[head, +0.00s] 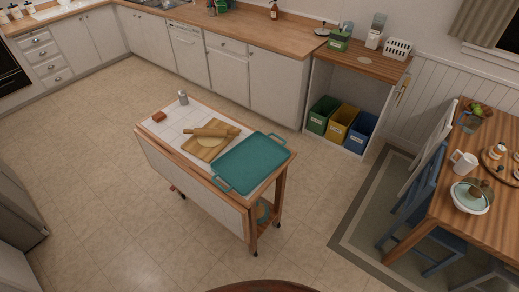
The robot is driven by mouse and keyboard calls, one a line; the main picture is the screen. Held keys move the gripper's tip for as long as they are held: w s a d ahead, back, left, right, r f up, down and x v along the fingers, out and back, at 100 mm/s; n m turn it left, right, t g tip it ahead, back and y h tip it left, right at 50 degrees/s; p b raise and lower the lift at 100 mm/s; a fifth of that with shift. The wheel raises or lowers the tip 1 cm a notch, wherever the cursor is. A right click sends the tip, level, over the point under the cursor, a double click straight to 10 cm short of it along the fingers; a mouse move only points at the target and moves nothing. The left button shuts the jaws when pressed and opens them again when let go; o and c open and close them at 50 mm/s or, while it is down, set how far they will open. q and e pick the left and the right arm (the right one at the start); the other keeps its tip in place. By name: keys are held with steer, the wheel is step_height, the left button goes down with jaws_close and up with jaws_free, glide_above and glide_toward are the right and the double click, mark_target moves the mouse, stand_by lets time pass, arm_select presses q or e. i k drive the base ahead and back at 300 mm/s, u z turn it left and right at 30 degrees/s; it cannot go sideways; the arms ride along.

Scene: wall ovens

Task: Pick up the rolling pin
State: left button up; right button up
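The wooden rolling pin (212,132) lies on the kitchen cart (172,128). It rests across a round of dough (211,142) on a wooden cutting board (194,150). The cart stands in the middle of the floor, in the centre left of the head view. Neither of my grippers shows in the head view, so I cannot see whether they are open or shut.
A teal tray (250,162) lies right beside the board on the cart. A small shaker (183,98) and a reddish block (159,117) stand at the cart's back left. A dining table (433,222) with blue chairs is at right. Floor around the cart is clear.

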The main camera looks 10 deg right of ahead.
mark_target(197, 131)
steer(key=z, duration=0.8)
steer(key=k, duration=0.1)
steer(key=u, duration=1.75)
steer(key=i, duration=1.25)
steer(key=z, duration=0.35)
